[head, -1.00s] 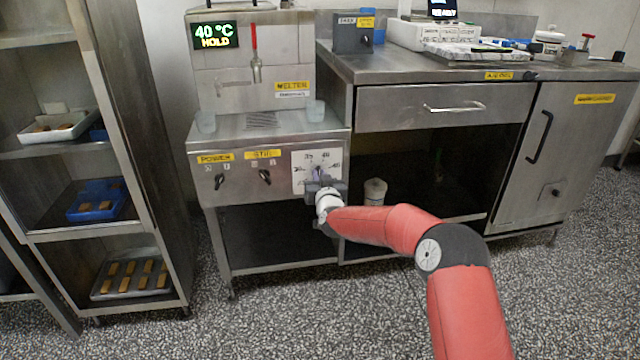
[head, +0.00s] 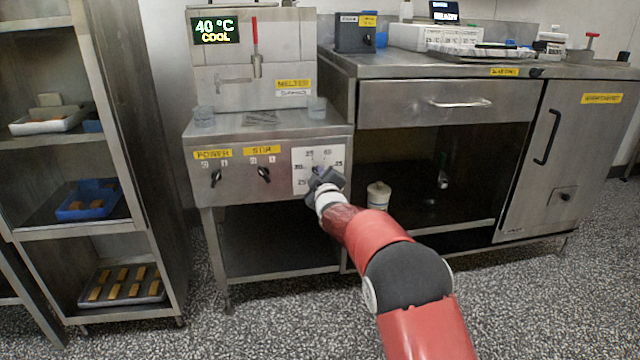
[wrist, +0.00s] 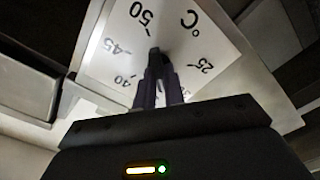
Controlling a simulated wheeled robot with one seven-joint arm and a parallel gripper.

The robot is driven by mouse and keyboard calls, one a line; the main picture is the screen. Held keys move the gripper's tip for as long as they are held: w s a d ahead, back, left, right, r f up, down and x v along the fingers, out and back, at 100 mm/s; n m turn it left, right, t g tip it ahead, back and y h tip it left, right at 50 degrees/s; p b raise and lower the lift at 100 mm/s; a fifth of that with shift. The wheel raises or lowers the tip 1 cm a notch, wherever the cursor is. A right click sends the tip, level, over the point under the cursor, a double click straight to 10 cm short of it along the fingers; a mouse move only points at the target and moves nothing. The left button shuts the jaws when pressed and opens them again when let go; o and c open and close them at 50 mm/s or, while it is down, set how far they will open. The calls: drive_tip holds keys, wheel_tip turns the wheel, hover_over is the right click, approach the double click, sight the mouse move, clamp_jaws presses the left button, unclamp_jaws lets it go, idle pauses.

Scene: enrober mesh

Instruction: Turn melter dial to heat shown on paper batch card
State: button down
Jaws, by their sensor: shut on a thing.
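The melter (head: 250,85) stands at centre left, its display (head: 215,31) reading 40 °C COOL. The white dial plate (head: 304,157) is at the right of its front panel, next to the POWER and STIR knobs. My gripper (head: 323,178) is at the plate, rolled to a tilt, and covers the dial knob in the head view. In the wrist view, the gripper fingers (wrist: 160,88) are shut on the dial knob (wrist: 154,52). The plate (wrist: 185,60) there shows 25, 40, 45, 50 and °C; the knob's exact pointing is unclear. I cannot make out a paper batch card.
A steel counter (head: 400,65) with a drawer and open shelf adjoins on the right, with small equipment on top. A shelf rack (head: 150,180) with trays is at left. The speckled floor in front is clear.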

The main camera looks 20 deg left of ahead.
drive_tip(key=n+b, duration=0.3)
drive_tip(key=n, duration=0.1)
drive_tip(key=shift+a+f+n, duration=0.1)
drive_tip(key=shift+f+n, duration=0.05)
drive_tip(key=shift+n, duration=0.15)
idle(0.5)
drive_tip(key=c, duration=1.5)
unclamp_jaws()
drive_tip(key=v, duration=0.8)
drive_tip(key=shift+w+b, duration=0.1)
drive_tip(key=shift+b, duration=0.3)
